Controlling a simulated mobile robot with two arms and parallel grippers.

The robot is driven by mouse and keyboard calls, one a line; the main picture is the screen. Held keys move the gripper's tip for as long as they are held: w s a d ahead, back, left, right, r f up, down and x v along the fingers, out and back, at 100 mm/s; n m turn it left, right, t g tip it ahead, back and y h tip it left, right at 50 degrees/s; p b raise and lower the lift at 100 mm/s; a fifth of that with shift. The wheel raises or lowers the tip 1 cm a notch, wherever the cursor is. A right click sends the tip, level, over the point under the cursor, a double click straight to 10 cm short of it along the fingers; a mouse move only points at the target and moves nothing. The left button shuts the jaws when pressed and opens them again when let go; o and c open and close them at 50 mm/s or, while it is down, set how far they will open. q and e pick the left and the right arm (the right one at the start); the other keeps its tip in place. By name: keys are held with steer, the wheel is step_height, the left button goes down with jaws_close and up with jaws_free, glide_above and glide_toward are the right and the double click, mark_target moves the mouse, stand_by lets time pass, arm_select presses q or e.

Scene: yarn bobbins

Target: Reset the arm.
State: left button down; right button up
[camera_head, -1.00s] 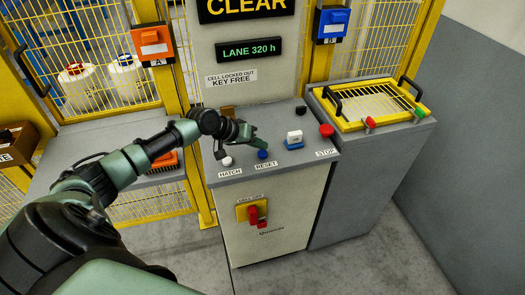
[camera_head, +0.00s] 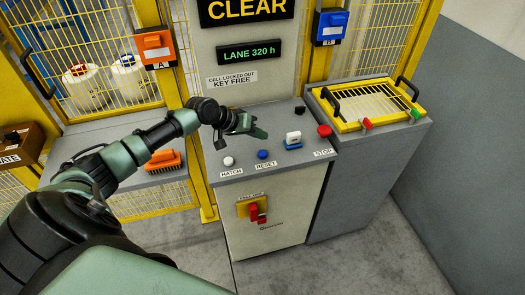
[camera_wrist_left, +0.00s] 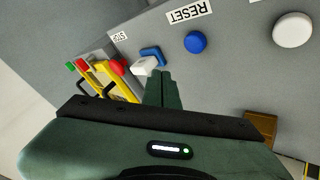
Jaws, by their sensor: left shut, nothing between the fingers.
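My left gripper (camera_head: 262,133) is shut and empty, held above the grey console top (camera_head: 225,178) in the head view. Its closed fingers also show in the left wrist view (camera_wrist_left: 160,88). The blue RESET button (camera_head: 263,154) is in front of the gripper, uncovered and apart from it. In the left wrist view the blue button (camera_wrist_left: 195,42) lies beyond the fingertips, to the right. My right gripper is not in view.
The console also has a white HATCH button (camera_head: 228,161), a white-and-blue block (camera_head: 293,138) and a red STOP button (camera_head: 324,131). Below is a red-and-yellow switch (camera_head: 253,209). An orange brush-like item (camera_head: 165,160) lies on the left ledge. Yellow mesh fencing (camera_head: 120,60) stands behind.

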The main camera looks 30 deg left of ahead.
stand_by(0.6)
arm_select(q)
steer(key=s+d+f+m+g, duration=0.25)
steer(key=s+d+f, duration=0.25)
steer(key=s+d, duration=0.35)
steer(key=s+d+f+m+g, duration=0.1)
steer(key=s+d+f+m, duration=0.3)
steer(key=s+d, duration=0.5)
steer(key=s+r+n+y, duration=0.1)
steer(key=s+r+y, duration=0.25)
steer(key=s, duration=1.25)
step_height(320, 180, down, 30)
steer(key=g+b, duration=0.2)
steer(key=b, duration=0.3)
steer(key=s+a+f+b, duration=0.1)
steer(key=s+f+b, duration=0.1)
steer(key=s+f, duration=0.7)
steer(key=s+a+f+g+b, duration=0.1)
steer(key=s+a+f+b, duration=0.1)
steer(key=s+f, duration=0.7)
step_height(320, 180, down, 4)
steer(key=shift+f+y+b, duration=0.25)
steer(key=shift+y+b, duration=0.15)
steer(key=shift+y, duration=0.05)
